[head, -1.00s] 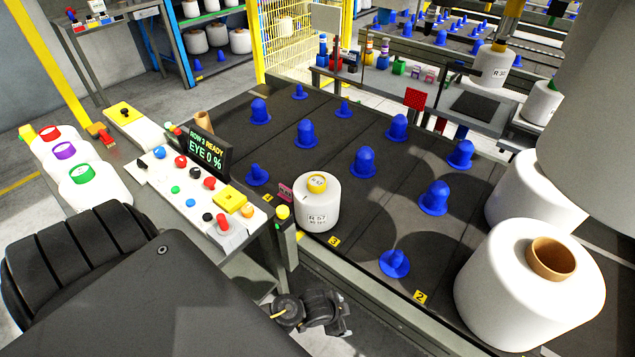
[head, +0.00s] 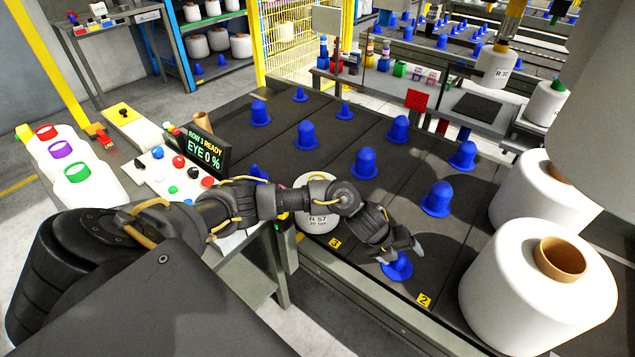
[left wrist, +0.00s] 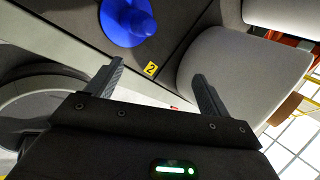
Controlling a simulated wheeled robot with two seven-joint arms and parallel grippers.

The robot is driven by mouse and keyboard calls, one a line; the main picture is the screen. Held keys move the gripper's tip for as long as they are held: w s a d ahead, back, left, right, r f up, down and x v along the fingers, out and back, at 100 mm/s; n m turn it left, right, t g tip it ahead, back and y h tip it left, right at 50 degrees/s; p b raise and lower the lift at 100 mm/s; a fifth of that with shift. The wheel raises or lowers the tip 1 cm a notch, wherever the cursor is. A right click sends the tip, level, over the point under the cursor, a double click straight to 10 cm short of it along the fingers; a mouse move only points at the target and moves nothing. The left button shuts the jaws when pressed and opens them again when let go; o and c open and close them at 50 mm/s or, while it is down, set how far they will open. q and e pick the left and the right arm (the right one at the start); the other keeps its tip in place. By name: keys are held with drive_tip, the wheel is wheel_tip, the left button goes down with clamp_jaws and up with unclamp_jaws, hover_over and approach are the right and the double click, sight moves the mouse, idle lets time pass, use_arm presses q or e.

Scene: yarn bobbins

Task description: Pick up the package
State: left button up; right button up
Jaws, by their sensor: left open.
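The packages in view are white yarn bobbins. A large white bobbin (head: 525,305) with a brown core stands upright at the front right. A second large white bobbin (head: 535,195) stands behind it. A smaller bobbin labelled R 57 (head: 318,226) is partly hidden behind my left arm. My left gripper (head: 402,250) is open and empty over the blue peg (head: 398,268) near label 2, left of and apart from the front bobbin. In the left wrist view, the open jaws (left wrist: 157,84) show with a white bobbin (left wrist: 240,75) beyond the right finger. My right gripper is not in view.
The dark table (head: 340,200) carries several blue pegs (head: 436,200). A control panel with a display (head: 208,150) stands at the left, partly covered by my arm. A small red panel (head: 416,100) stands at the table's back edge.

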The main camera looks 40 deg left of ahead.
use_arm(q)
drive_tip(key=w+a+r+m+g+y, duration=0.15)
drive_tip(key=a+r, duration=0.35)
drive_tip(key=a, duration=0.6)
drive_tip(key=w+a+r+m+g+y, duration=0.15)
drive_tip(key=a+r, duration=0.35)
drive_tip(key=a, duration=0.5)
drive_tip(key=a+r+m+g+y, duration=0.1)
drive_tip(key=a+r+y, duration=0.1)
drive_tip(key=a+r, duration=0.65)
drive_tip(key=shift+y, duration=0.3)
drive_tip(key=shift+w+a+f+b, duration=0.15)
drive_tip(key=shift+a+f+b, duration=0.3)
drive_tip(key=shift+f, duration=1)
drive_tip(key=shift+w+a+f+b, duration=0.1)
drive_tip(key=shift+a+f+b, duration=0.25)
drive_tip(key=shift+f, duration=1.1)
drive_tip(key=shift+w+a+f+b, duration=0.15)
drive_tip(key=shift+a+f+b, duration=0.3)
drive_tip(key=shift+f, duration=1)
drive_tip(key=f, duration=0.5)
drive_tip(key=shift+w+a, duration=0.15)
drive_tip(key=shift+w, duration=0.05)
drive_tip(key=shift+r, duration=0.1)
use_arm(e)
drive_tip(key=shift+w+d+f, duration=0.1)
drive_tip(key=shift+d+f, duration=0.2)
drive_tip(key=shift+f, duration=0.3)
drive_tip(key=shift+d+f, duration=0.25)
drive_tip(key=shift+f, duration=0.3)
